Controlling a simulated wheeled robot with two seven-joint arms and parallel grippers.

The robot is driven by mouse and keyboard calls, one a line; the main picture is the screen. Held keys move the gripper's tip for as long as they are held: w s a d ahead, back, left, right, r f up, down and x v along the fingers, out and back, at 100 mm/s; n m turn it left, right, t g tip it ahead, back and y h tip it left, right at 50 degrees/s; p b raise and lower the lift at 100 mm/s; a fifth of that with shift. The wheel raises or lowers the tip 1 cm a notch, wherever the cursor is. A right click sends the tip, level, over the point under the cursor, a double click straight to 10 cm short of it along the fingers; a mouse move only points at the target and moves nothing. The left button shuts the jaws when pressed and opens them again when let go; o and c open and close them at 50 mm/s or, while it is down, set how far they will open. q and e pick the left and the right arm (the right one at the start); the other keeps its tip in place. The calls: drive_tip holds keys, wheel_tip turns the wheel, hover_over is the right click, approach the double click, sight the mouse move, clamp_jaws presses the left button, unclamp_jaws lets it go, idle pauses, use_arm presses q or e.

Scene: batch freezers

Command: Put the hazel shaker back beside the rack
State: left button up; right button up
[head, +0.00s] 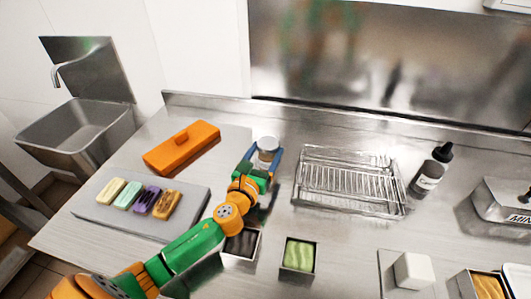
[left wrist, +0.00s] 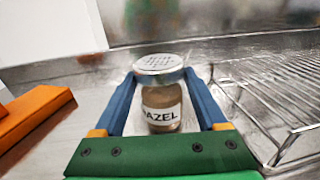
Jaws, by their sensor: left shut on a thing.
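The hazel shaker (left wrist: 161,97) is a small jar of brown contents with a perforated metal lid and a label reading HAZEL. It stands upright between the blue fingers of my left gripper (left wrist: 160,88), which is shut on it. In the head view the shaker's lid (head: 267,143) shows between the fingers of my left gripper (head: 264,154), just left of the wire rack (head: 350,182). The rack also shows at the right in the left wrist view (left wrist: 270,105). I cannot tell whether the shaker's base touches the counter. My right gripper is not in view.
An orange lidded box (head: 181,148) and a tray (head: 100,212) with several coloured bars are left. Tubs of dark (head: 241,244) and green (head: 298,256) filling stand in front. A dark bottle (head: 430,171) stands right of the rack. The steel back wall rises behind.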

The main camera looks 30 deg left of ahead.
use_arm(q)
drive_tip(key=o, duration=1.3)
drive_tip(key=shift+o, duration=0.2)
drive_tip(key=shift+s+r, duration=0.1)
drive_tip(key=shift+r, duration=0.05)
drive_tip(key=s, duration=0.5)
drive_tip(key=s+d, duration=0.1)
drive_tip(key=s, duration=0.1)
drive_tip(key=shift+s, duration=0.15)
